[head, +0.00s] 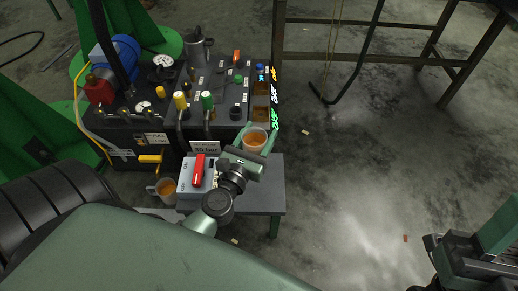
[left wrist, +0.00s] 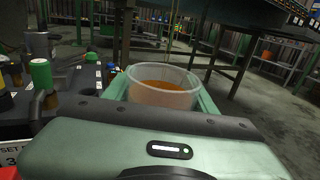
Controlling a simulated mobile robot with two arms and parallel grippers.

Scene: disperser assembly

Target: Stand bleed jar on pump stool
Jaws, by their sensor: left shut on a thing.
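A clear jar with orange-brown liquid (head: 254,141) is upright between the green fingers of my left gripper (head: 258,145), which is shut on it. The jar also fills the middle of the left wrist view (left wrist: 161,92), with a finger on each side. In the head view it shows over the back edge of the grey stool top (head: 268,186); I cannot tell its height above it. The stool has green legs, and the right part of its top is bare. My right gripper (head: 478,255) is partly in view at the bottom right; its jaw state is unclear.
A grey switch box with a red lever (head: 198,170) stands on the stool's left part. A mug of amber liquid (head: 166,189) is left of it. A black pump unit with gauges and valves (head: 165,110) is behind. Open floor lies to the right.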

